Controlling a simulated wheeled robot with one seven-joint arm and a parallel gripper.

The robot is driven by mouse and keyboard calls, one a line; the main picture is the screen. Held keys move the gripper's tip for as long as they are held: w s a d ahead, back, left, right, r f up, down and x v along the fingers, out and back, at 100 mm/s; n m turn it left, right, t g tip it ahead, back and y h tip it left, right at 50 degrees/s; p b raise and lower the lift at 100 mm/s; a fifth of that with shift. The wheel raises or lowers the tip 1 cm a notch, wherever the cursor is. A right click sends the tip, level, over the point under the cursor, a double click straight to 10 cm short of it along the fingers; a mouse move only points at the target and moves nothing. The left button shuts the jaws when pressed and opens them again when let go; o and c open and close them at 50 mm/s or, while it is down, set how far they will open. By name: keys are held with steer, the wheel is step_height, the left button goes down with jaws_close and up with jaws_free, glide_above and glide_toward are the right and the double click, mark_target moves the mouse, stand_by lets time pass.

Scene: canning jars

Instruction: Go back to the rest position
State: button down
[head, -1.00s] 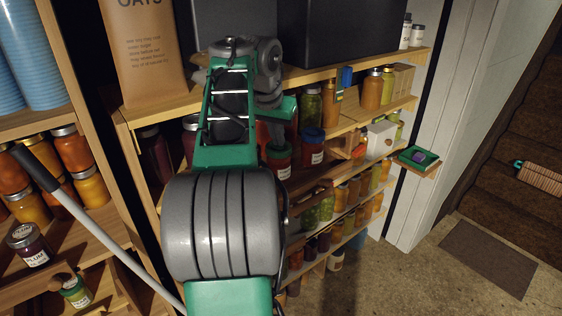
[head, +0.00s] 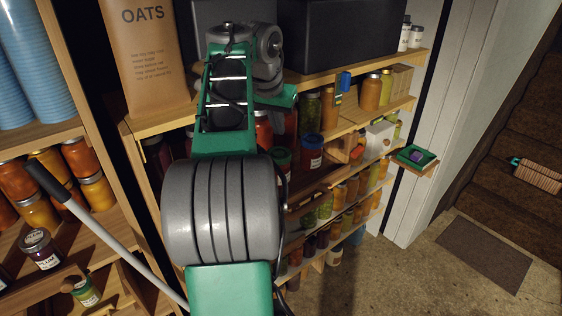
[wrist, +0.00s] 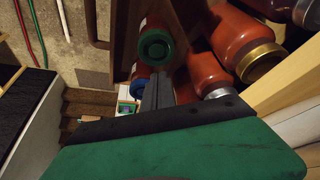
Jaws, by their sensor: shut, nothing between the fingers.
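My gripper (wrist: 160,85) shows in the wrist view with its dark fingers shut together and nothing between them. Its tips point toward jars on a wooden shelf. A jar with a green lid (wrist: 155,47) is just beyond the fingertips, and a blue-lidded jar (wrist: 139,86) is beside them. I cannot tell whether the fingers touch either jar. In the head view my arm hides the gripper; the green-lidded jar (head: 283,158) and blue-lidded jar (head: 311,152) stand right of the arm.
Red jars (wrist: 213,72) stand close right of the fingers in the wrist view. In the head view, a black box (head: 340,38) and an oats bag (head: 143,60) stand on the top shelf. A green tray (head: 416,156) sits on a ledge.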

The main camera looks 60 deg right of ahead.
steer(key=shift+r, duration=0.65)
steer(key=shift+w, duration=0.1)
steer(key=w+a+f+n, duration=0.1)
steer(key=w+a, duration=0.1)
steer(key=a, duration=0.1)
steer(key=w+a+f+n+b, duration=0.1)
steer(key=w+a, duration=0.2)
steer(key=w+a+f+n+t, duration=0.1)
steer(key=w+a+n, duration=0.1)
steer(key=w+a, duration=0.1)
steer(key=shift+w+a+f, duration=0.15)
steer(key=shift+w+a, duration=0.1)
steer(key=w+a+f+n+t+b, duration=0.1)
steer(key=w+a+f+n, duration=0.15)
steer(key=a, duration=0.45)
steer(key=w+a+f+n+t, duration=0.1)
steer(key=w+a+f+n, duration=0.15)
steer(key=a, duration=0.45)
steer(key=s+a+f+n+y, duration=0.1)
steer(key=a+f, duration=0.3)
steer(key=a, duration=0.4)
steer(key=s+a+f+n+t+y+b, duration=0.1)
steer(key=a+f+n, duration=0.3)
steer(key=a, duration=0.4)
steer(key=s+a+f+n+y+b, duration=0.1)
steer(key=a+f+n+y, duration=0.1)
steer(key=a+f, duration=0.4)
steer(key=a+n, duration=0.1)
steer(key=a, duration=0.2)
steer(key=shift+y, duration=0.3)
